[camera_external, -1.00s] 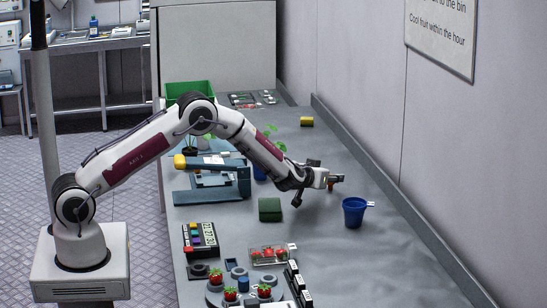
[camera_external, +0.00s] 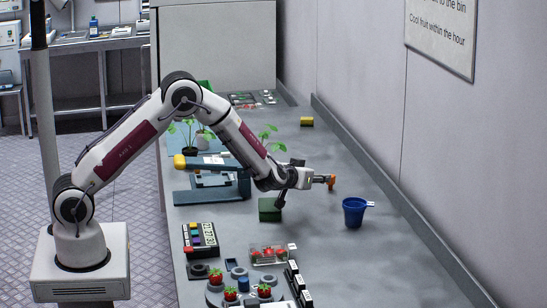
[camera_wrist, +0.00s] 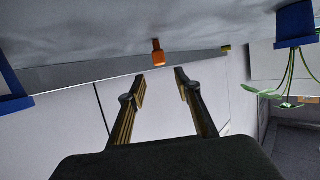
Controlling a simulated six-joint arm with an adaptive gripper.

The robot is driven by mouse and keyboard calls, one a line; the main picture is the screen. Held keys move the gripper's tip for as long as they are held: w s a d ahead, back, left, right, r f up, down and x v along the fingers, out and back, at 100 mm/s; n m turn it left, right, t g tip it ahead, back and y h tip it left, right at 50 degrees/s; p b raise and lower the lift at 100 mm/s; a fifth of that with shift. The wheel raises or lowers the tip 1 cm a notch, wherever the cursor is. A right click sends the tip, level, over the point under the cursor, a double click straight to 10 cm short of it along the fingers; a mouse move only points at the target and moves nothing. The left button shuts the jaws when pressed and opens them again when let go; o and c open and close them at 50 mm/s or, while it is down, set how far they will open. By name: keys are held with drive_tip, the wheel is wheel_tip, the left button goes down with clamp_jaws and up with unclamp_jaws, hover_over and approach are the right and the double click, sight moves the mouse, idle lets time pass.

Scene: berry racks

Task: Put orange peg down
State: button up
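The orange peg (camera_external: 331,182) stands on the grey bench near the wall. In the wrist view, which is upside down, the peg (camera_wrist: 159,54) stands on the bench surface just beyond the fingertips, in line with the gap between them. My gripper (camera_external: 321,179) points level toward the wall, just left of the peg in the external view. In the wrist view my gripper (camera_wrist: 160,74) is open, with nothing between its two fingers and the peg clear of them.
A blue cup (camera_external: 354,213) stands in front and right of the peg. A green block (camera_external: 269,210) lies below my wrist. A yellow block (camera_external: 306,121) is farther back. Potted plants (camera_wrist: 293,24) show at the wrist view's right. A strawberry stand (camera_external: 239,291) is at the front.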

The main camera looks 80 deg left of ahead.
drive_tip(key=shift+v, duration=1)
drive_tip(key=shift+d+r, duration=0.15)
drive_tip(key=shift+r, duration=0.1)
drive_tip(key=s+d+r+m+t+h, duration=0.1)
drive_tip(key=s+d+r+m+h, duration=0.2)
drive_tip(key=d+r, duration=0.4)
drive_tip(key=s+d+r+m+t+h, duration=0.1)
drive_tip(key=s+d+r+h, duration=0.1)
drive_tip(key=d+r+h, duration=0.35)
drive_tip(key=s+d+r+m+g+h, duration=0.1)
drive_tip(key=s+d+r+m, duration=0.15)
drive_tip(key=s+d, duration=0.4)
drive_tip(key=s+d+r+m+g+h, duration=0.1)
drive_tip(key=s+d+r, duration=0.2)
drive_tip(key=s, duration=0.6)
drive_tip(key=s+f+g, duration=0.2)
drive_tip(key=s, duration=1.1)
drive_tip(key=s+f+m+g, duration=0.1)
drive_tip(key=s+f+g, duration=0.1)
drive_tip(key=s, duration=1.1)
drive_tip(key=shift+s+f+y, duration=0.2)
drive_tip(key=shift+s+y, duration=0.15)
drive_tip(key=shift+s, duration=0.05)
